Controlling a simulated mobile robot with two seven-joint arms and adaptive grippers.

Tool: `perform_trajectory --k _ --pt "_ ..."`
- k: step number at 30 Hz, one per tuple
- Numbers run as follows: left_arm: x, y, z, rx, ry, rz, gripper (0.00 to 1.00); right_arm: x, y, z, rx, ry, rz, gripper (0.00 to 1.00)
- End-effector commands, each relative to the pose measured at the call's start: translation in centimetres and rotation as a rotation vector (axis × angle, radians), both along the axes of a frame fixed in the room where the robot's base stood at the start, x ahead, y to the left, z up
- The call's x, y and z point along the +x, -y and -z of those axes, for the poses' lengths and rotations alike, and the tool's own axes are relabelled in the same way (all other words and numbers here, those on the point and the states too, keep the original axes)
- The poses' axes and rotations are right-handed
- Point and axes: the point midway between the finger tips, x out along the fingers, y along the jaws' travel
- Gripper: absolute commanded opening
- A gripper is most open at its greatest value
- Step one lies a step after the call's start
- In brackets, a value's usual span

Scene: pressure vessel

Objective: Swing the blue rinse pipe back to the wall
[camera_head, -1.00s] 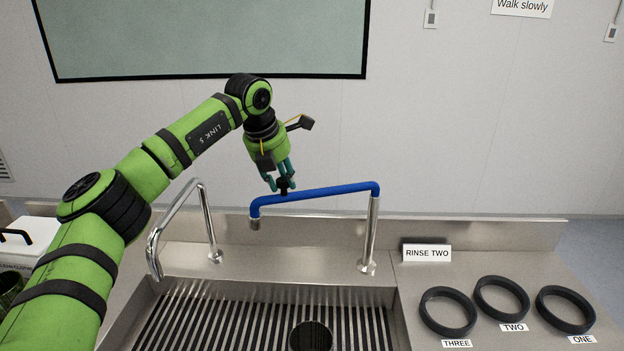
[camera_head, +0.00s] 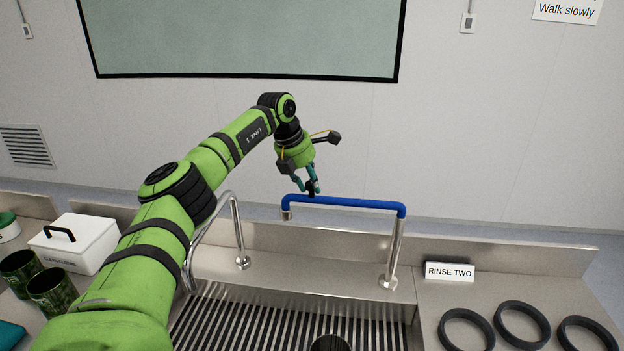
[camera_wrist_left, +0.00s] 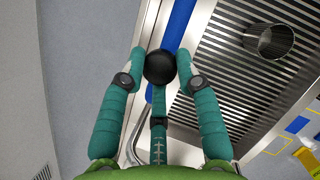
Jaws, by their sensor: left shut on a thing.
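The blue rinse pipe (camera_head: 350,203) tops a steel post (camera_head: 394,255) at the sink's back ledge. It runs leftward from the post, about along the back ledge, and ends in a short steel outlet (camera_head: 287,214). My left gripper (camera_head: 312,191) is above the pipe near its outlet end, shut on a black knob on the pipe. In the left wrist view the black knob (camera_wrist_left: 160,67) sits between the fingertips, with the blue pipe (camera_wrist_left: 178,25) beyond it. My right gripper is not in view.
A bare steel pipe (camera_head: 237,225) stands at the left, partly behind my arm. The slatted sink (camera_head: 270,325) lies in front. A RINSE TWO sign (camera_head: 450,271) and several black rings (camera_head: 467,329) are at right. A white box (camera_head: 75,243) and dark cups stand at left.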

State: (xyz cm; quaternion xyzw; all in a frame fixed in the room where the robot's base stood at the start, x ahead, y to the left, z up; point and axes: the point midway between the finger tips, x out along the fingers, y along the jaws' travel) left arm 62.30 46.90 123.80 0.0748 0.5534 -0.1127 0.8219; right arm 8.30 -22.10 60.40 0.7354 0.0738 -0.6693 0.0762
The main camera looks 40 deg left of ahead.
Motion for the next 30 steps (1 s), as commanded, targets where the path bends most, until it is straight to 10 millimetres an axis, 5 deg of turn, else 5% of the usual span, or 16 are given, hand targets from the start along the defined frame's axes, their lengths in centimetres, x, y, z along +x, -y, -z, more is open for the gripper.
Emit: perform_trajectory --k 5,6,8,20,30 --pt "0.4 0.1 -0.6 0.002 0.023 0.004 0.00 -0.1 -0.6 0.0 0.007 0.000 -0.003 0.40" --pt "0.4 0.1 -0.7 0.002 0.023 0.004 0.41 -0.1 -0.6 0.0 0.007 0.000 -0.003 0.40" --pt "0.4 0.1 -0.6 0.002 0.022 0.003 0.56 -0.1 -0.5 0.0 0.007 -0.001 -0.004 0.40" --pt "0.1 0.0 -0.8 0.001 0.015 0.001 0.56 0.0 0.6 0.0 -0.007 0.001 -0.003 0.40" --pt "-2.1 -0.7 -6.8 0.002 0.018 0.000 0.56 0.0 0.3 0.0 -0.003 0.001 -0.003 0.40"
